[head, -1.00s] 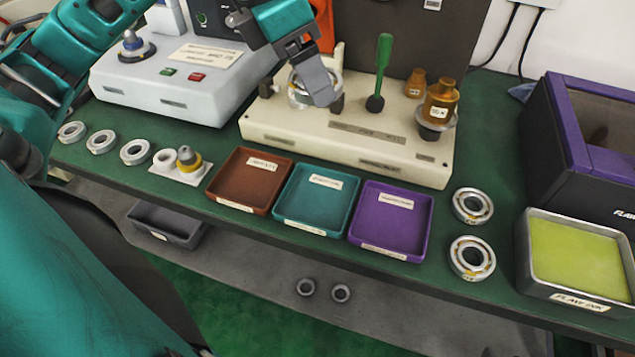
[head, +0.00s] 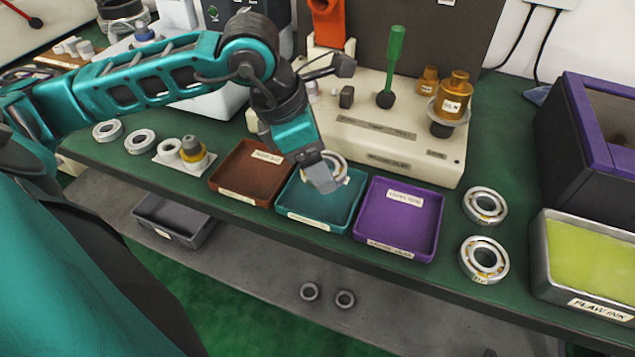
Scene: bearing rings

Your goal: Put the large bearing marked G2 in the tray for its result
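A large metal bearing ring (head: 341,164), its marking not readable, is at my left gripper (head: 322,178). The gripper's fingers are closed on the ring and partly hide it. The ring is over the back part of the teal tray (head: 300,209) and overlaps its back rim in the picture; the exact height is hard to tell. The brown tray (head: 240,181) is left of the teal one and the purple tray (head: 405,221) is right of it. Both are empty. The tray labels are too small to read surely. My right gripper is not in view.
Two large bearings (head: 485,205) (head: 484,259) lie right of the purple tray, beside a flaw ink container (head: 590,260). Smaller rings (head: 139,141) lie at the left. A cream test station (head: 390,145) with a green-handled lever (head: 392,65) stands behind the trays.

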